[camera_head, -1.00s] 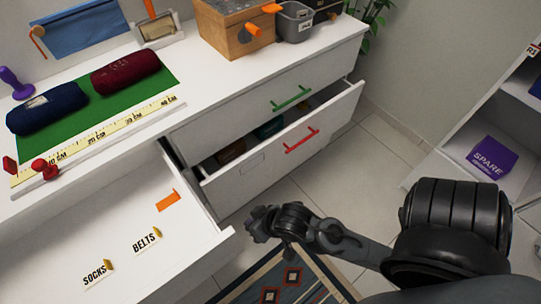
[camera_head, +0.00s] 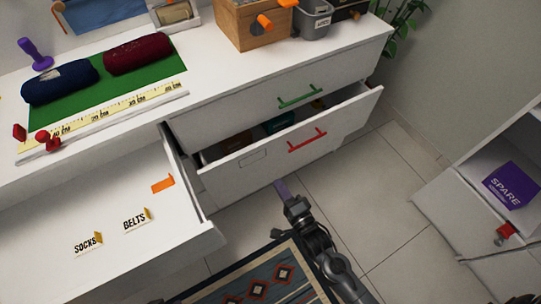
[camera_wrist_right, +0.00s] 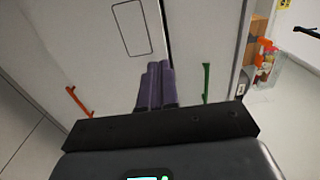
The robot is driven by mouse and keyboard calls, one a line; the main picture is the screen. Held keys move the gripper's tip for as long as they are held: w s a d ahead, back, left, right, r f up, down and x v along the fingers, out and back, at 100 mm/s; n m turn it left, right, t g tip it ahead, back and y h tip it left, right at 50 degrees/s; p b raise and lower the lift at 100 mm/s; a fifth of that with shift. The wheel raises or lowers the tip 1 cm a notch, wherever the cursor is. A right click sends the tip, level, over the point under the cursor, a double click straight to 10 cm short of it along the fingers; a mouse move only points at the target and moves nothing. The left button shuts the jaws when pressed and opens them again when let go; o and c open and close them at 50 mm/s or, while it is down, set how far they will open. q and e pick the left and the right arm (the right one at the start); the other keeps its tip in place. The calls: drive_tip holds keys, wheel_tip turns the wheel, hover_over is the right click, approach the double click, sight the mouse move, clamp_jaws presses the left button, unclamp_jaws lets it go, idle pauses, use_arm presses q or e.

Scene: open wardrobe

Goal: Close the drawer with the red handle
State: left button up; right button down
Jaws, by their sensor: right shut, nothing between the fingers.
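The drawer with the red handle (camera_head: 306,141) is pulled out of the white dresser, and its white front (camera_head: 225,178) stands clear of the body. Some dark and coloured contents show inside. The drawer with the green handle (camera_head: 300,96) is above it and looks shut. In the right wrist view the fingers (camera_wrist_right: 155,85) point at the white fronts, between the red handle (camera_wrist_right: 78,102) and the green handle (camera_wrist_right: 206,82). Contact is unclear. My left gripper is out of view.
Another drawer, with SOCKS and BELTS labels (camera_head: 137,219), is open at the left. A patterned rug (camera_head: 265,275) lies on the tiled floor. A white shelf unit with a purple SPARE box (camera_head: 511,185) stands at the right. Floor between is clear.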

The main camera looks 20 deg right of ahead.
sight(256, 149)
drive_tip(key=w+b, duration=0.2)
drive_tip(key=w, duration=0.2)
drive_tip(key=w+a+b, duration=0.1)
drive_tip(key=w, duration=0.3)
drive_tip(key=w+b, duration=0.2)
drive_tip(key=w, duration=0.2)
drive_tip(key=shift+a+f+b, duration=0.1)
drive_tip(key=shift+a+b, duration=0.05)
drive_tip(key=shift+b, duration=0.2)
drive_tip(key=shift+w, duration=0.5)
